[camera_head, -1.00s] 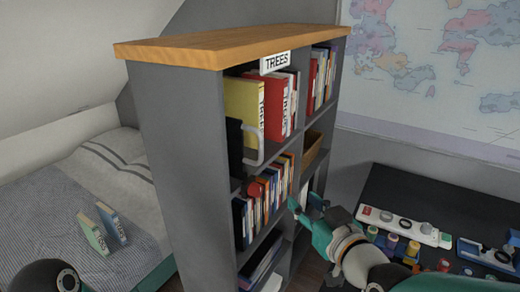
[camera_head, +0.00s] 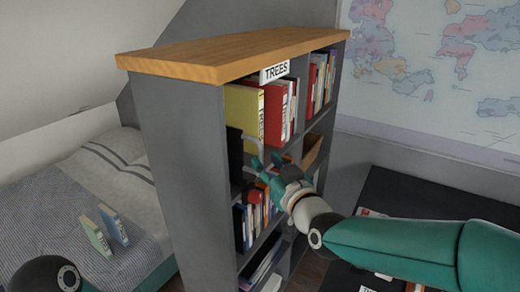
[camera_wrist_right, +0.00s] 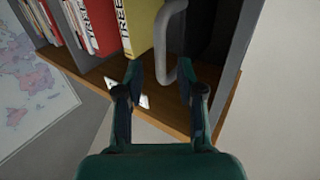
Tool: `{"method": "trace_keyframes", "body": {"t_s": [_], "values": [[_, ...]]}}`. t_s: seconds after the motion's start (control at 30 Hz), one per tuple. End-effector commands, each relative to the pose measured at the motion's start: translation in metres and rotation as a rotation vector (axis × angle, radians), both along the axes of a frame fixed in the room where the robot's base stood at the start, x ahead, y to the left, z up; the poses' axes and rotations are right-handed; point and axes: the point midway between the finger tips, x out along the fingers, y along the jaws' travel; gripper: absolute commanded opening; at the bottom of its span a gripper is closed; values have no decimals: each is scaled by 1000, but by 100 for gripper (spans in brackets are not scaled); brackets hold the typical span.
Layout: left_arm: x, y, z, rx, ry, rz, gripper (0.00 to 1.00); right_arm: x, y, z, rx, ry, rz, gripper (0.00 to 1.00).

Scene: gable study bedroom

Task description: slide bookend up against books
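The bookend, a pale grey bent tube loop (camera_head: 259,140), stands on the bookcase's upper shelf, at the near end beside a yellow book (camera_head: 243,112) and a red book (camera_head: 275,112). A dark panel shows next to it. My right gripper (camera_head: 262,166) is at the front of this shelf, partly covering the loop. In the right wrist view the loop (camera_wrist_right: 160,50) stands beside the yellow book (camera_wrist_right: 146,25), and the fingers of my open right gripper (camera_wrist_right: 161,82) are spread to either side of its end. Contact cannot be told. My left gripper is out of view.
More books (camera_head: 250,220) fill the shelf below. A dark desk (camera_head: 400,195) stands right; a bed (camera_head: 85,210) with two books is left.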

Motion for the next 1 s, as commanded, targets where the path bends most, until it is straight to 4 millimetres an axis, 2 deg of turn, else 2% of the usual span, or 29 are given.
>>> {"method": "trace_keyframes", "body": {"t_s": [0.1, 0.23, 0.63, 0.87, 1.0], "values": [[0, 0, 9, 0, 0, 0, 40, 18, 8, 2, 0, 1, 0, 38], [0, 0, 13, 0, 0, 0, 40, 30, 13, 1, 0, 1, 1, 38], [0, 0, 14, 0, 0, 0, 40, 36, 15, 0, 0, 0, 1, 38], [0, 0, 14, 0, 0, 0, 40, 35, 15, 0, 0, 0, 1, 0], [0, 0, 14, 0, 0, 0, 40, 35, 15, 0, 0, 0, 1, 0]]}}
